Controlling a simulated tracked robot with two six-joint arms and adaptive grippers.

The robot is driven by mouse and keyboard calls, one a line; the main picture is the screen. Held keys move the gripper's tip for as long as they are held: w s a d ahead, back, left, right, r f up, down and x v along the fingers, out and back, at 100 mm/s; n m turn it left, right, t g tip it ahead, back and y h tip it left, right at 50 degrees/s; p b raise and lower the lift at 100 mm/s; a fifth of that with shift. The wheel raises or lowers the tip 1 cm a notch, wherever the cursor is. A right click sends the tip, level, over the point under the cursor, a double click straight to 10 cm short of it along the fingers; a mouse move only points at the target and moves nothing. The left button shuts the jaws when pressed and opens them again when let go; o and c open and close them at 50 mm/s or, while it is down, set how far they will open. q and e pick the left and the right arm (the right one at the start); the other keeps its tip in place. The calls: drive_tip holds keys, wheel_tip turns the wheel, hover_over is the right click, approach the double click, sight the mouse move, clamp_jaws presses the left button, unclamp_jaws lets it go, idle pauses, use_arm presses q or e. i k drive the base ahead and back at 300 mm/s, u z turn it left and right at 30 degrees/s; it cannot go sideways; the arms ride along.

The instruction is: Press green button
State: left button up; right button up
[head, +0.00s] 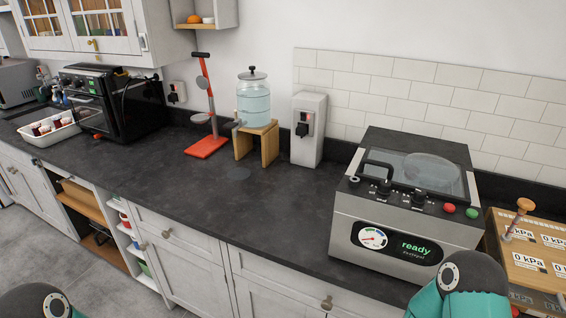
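A green button (472,212) sits on the top front edge of a grey machine (345,232), at its right end. A red button (449,208) is just left of it. The machine has a clear lid (420,172), black knobs, a round gauge (373,237) and a display (415,248) reading "ready" in green. Parts of my arms show at the bottom left corner and at the bottom right, in front of the machine's lower right corner. Neither of my grippers shows in the head view.
A wooden box (528,260) with "0 kPa" labels and a knobbed handle stands right of the machine. A white dispenser (308,130), a glass jar (254,103) on a wooden stand, and a red stand (206,146) are at the back.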

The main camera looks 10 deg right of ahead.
sight(472, 213)
drive_tip(key=u, duration=1.9)
drive_tip(key=i, duration=0.1)
drive_tip(key=z, duration=3.25)
